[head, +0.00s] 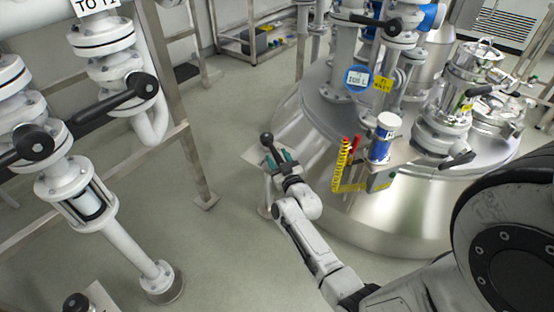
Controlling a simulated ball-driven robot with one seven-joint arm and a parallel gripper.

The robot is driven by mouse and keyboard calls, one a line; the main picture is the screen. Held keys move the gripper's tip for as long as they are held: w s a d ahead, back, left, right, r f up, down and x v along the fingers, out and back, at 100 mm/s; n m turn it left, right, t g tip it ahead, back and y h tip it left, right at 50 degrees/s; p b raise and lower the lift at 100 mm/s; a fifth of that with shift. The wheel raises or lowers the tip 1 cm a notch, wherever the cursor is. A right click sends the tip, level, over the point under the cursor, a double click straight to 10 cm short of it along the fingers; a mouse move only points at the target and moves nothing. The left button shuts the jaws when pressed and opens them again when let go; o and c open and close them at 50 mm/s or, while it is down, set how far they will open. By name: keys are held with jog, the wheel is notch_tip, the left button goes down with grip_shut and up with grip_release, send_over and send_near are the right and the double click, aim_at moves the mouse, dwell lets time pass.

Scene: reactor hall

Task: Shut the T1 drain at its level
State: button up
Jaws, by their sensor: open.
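My gripper (280,159) is open, with teal finger pads, at the end of my white arm in the middle of the head view. A black ball-ended lever (267,139) rises right at the fingertips. Its lower part runs down toward the gap between the pads; I cannot tell whether they touch it. The lever's mount is mostly hidden behind the gripper, near a small pale plate on a post (258,160). I see no label on this lever, so the pictures do not confirm it as the T1 drain.
A large steel vessel (400,215) stands close right of the gripper, with a yellow-and-red rack (342,165) at its edge. White pipework with black-handled valves (140,86) and a cut-off "TO T" sign (97,5) fills the left. Another black knob (76,302) shows lower left. Floor between is clear.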

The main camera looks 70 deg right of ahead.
jog(key=shift+w+d, duration=0.4)
jog(key=shift+d, duration=0.05)
grip_shut()
dwell(0.5)
